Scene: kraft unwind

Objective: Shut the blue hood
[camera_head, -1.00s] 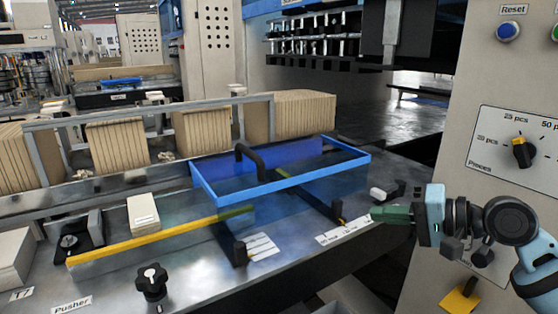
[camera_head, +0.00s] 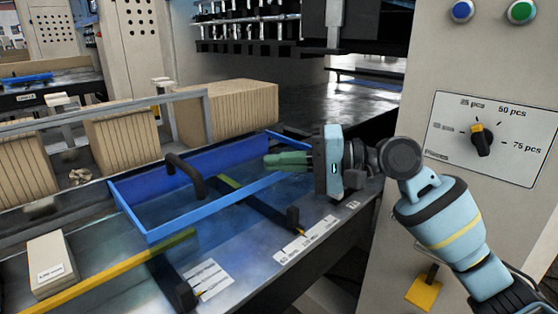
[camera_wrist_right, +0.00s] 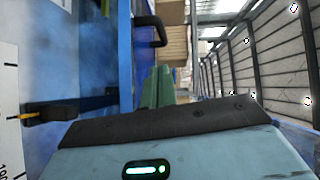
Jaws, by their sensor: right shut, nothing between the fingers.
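The blue hood (camera_head: 215,206) is a see-through cover with a blue frame over the machine bed, its frame raised above the metal surface. Its black curved handle (camera_head: 190,173) is on the frame's left part. My right gripper (camera_head: 268,160) has green fingers, shut and empty, pointing left over the right end of the hood. The handle is apart from the fingers. In the right wrist view, the green fingers (camera_wrist_right: 157,87) are together, with the black handle (camera_wrist_right: 160,30) beyond them and the blue frame (camera_wrist_right: 125,55) to their left. My left gripper is not in view.
Stacks of brown kraft sheets (camera_head: 240,108) stand behind a grey rail at the back. A control panel (camera_head: 490,135) with a dial is on the right. A yellow bar (camera_head: 110,268) and a small pale block (camera_head: 50,264) are at front left.

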